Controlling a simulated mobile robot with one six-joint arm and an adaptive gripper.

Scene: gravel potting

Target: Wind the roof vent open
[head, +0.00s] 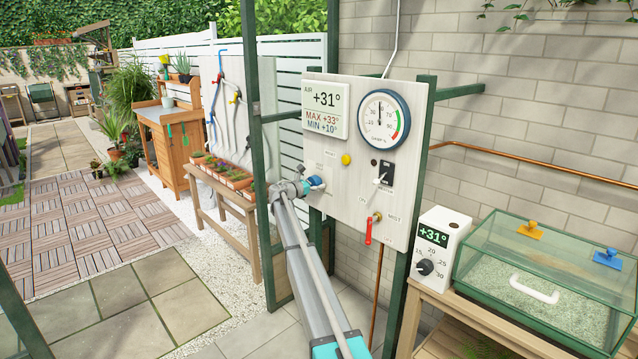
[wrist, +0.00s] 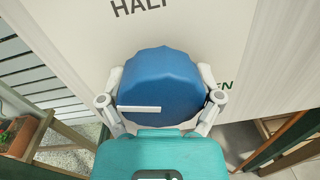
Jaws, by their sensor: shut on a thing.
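A blue round knob (wrist: 160,75) with a white pointer bar fills the middle of the wrist view. It sits low on the left side of a pale control panel (head: 345,150), where it also shows in the head view (head: 316,181). My gripper (head: 307,186) is shut on the knob, one finger on each side of it. The pointer bar lies level in the wrist view, on the left half of the knob. The panel reads "HALF" above the knob, and green letters ending in "EN" show to its right. The roof vent is not in view.
The panel also carries a display reading +31° (head: 325,105), a round dial (head: 384,120), a black switch (head: 386,174) and a red-handled lever (head: 369,229). A green post (head: 255,130) stands close left of my arm. A glass-sided case (head: 540,275) stands at right.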

